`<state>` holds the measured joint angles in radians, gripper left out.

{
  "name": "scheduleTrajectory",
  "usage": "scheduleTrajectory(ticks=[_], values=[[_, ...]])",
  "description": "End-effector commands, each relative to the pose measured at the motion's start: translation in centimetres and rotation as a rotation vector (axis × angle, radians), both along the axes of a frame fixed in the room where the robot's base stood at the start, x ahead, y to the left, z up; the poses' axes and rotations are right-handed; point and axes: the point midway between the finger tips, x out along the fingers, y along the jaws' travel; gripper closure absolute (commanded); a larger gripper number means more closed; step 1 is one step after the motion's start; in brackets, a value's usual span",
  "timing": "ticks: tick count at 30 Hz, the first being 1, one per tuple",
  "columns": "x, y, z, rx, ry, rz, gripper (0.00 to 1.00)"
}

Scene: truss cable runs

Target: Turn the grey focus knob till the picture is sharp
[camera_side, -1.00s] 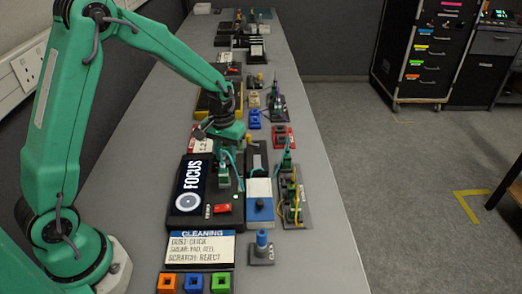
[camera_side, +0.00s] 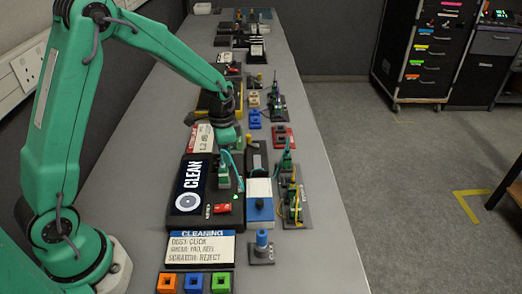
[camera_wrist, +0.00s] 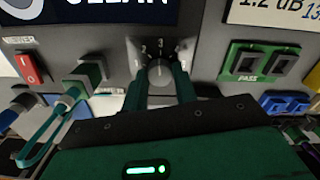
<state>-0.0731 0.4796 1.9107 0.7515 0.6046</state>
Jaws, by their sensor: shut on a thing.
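The grey focus knob (camera_wrist: 160,72) shows in the wrist view, on a panel with a numbered dial around it. My gripper (camera_wrist: 160,90) is shut on the knob, one green finger on each side. In the side view my gripper (camera_side: 230,148) is at the far end of the dark scope box (camera_side: 222,221), and the knob is hidden there.
A red switch (camera_wrist: 28,68) and a green plug with a cable (camera_wrist: 90,75) sit left of the knob. A green PASS socket (camera_wrist: 258,62) and a blue socket (camera_wrist: 285,103) lie to the right. A CLEANING card (camera_side: 200,250) lies before the scope.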

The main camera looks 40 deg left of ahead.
Motion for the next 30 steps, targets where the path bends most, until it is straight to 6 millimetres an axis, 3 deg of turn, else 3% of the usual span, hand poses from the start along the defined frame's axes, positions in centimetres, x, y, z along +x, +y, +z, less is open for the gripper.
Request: scheduleTrajectory(ticks=[20,21,23,30], values=[[0.01,0.01,0.17,0.000,0.000,-0.080,0.94],[-0.01,0.01,0.16,0.000,0.000,-0.080,0.64],[0.00,0.00,0.14,0.000,0.000,-0.080,0.52],[0.00,0.00,0.07,0.000,0.000,-0.079,0.50]])
